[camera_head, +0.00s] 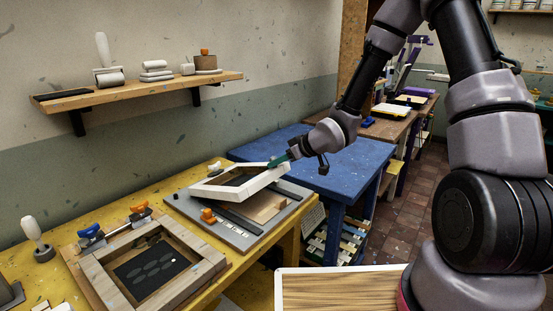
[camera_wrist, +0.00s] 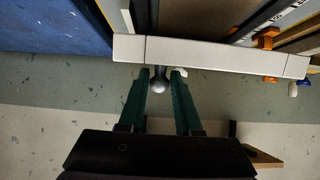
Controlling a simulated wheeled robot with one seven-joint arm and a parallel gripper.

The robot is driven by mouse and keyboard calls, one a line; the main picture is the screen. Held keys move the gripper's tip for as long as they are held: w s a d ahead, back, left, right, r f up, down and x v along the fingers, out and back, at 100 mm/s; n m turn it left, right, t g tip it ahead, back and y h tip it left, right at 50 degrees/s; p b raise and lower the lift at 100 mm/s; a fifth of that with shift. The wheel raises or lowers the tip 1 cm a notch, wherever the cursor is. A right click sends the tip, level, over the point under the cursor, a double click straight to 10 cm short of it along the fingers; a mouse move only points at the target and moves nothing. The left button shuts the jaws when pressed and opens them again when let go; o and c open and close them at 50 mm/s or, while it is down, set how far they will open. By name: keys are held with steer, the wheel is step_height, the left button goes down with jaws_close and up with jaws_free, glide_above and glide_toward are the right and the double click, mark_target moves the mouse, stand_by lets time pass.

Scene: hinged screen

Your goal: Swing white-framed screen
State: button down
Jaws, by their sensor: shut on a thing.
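The white-framed screen (camera_head: 262,184) sits tilted above a grey baseboard (camera_head: 215,226) on the yellow bench, with its edge toward my gripper raised. In the wrist view its white rail (camera_wrist: 215,52) runs across the top. A round grey knob (camera_wrist: 159,85) sticks out from that rail. My gripper (camera_head: 278,161) is at the screen's raised far edge. The exact contact is partly hard to see.
A wooden-framed screen (camera_head: 193,243) lies on the yellow bench (camera_head: 50,275) at the near left, by clamps with blue and orange knobs. A blue table (camera_head: 330,158) stands behind the baseboard. A wooden shelf (camera_head: 150,88) hangs on the wall. Open space lies above the screen.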

steer(key=shift+s+d+f, duration=0.3)
steer(key=shift+d+f, duration=0.05)
steer(key=shift+f, duration=0.9)
steer(key=shift+s+d+f, duration=0.25)
steer(key=shift+d+f, duration=0.15)
steer(key=shift+f, duration=0.8)
steer(key=shift+s+d+f, duration=0.3)
steer(key=shift+d+f, duration=0.05)
steer(key=shift+f, duration=0.9)
steer(key=shift+f, duration=0.2)
steer(key=c, duration=0.5)
jaws_free()
steer(key=shift+d, duration=0.1)
steer(key=shift+c, duration=0.2)
